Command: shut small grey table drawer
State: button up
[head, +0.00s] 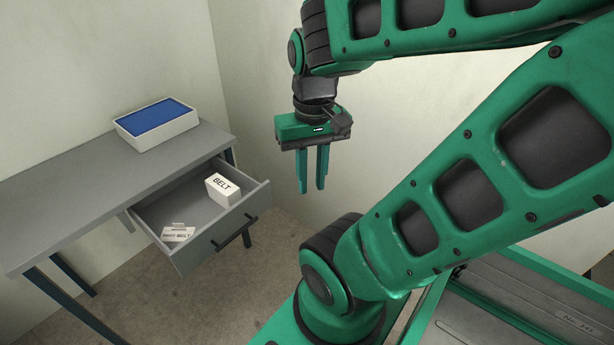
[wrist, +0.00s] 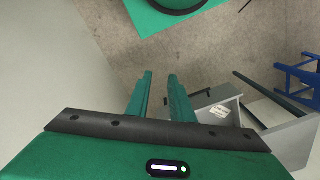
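The small grey table (head: 90,195) stands against the wall at the left in the head view. Its drawer (head: 207,236) is pulled far out, with a dark bar handle (head: 234,233) on its front. A white box marked BELT (head: 222,190) and a smaller white labelled item (head: 178,233) lie inside the drawer. My gripper (head: 313,190) hangs fingers-down to the right of the drawer, above its level and clear of it. The fingers are apart with nothing between them. In the wrist view the drawer (wrist: 213,102) shows to the right of my fingers (wrist: 160,75).
A white box with a blue top (head: 157,123) sits on the tabletop near the wall. Bare walls stand behind the table and behind my gripper. The floor (head: 215,285) in front of the drawer is clear. A blue frame (wrist: 300,78) shows at the wrist view's right edge.

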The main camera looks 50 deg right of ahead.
aim_at(186, 200)
jog(key=u, duration=2.1)
jog(key=i, duration=0.35)
jog(key=z, duration=1.65)
